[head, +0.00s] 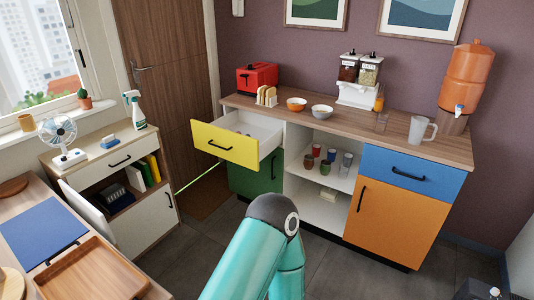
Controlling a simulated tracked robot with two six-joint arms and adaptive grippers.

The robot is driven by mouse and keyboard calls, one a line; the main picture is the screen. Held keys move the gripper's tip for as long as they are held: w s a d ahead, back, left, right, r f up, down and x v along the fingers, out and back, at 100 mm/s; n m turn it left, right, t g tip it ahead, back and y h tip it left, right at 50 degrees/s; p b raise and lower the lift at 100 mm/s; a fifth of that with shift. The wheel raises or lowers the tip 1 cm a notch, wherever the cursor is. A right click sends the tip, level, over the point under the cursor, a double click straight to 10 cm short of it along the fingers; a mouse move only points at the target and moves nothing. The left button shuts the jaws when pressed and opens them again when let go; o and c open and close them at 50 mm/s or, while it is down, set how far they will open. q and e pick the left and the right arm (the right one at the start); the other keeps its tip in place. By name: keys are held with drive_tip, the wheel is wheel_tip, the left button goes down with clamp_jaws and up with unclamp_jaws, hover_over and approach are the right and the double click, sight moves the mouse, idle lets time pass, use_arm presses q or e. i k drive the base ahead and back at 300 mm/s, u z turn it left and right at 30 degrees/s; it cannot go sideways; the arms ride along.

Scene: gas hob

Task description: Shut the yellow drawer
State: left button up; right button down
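The yellow drawer (224,141) is at the left end of the long counter cabinet and stands pulled out. Its white inside shows, with some small items in it that are hard to make out. A black bar handle (219,146) is on its yellow front. A teal arm link of mine with a dark joint rises from the bottom middle, in front of the cabinet and below the drawer, apart from it in the picture. Neither of my grippers can be seen.
A green door (255,172) is below the drawer, beside an open shelf (319,183) with cups. A blue drawer (411,176) and an orange door (394,218) are at the right. A low white cabinet (115,162) stands left. Grey floor lies between.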

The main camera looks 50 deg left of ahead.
sight(215, 138)
drive_tip(key=z, duration=0.1)
drive_tip(key=i, duration=1.7)
drive_tip(key=u, duration=1.8)
drive_tip(key=i, duration=0.1)
drive_tip(key=u, duration=1.6)
drive_tip(key=i, duration=1)
drive_tip(key=z, duration=0.45)
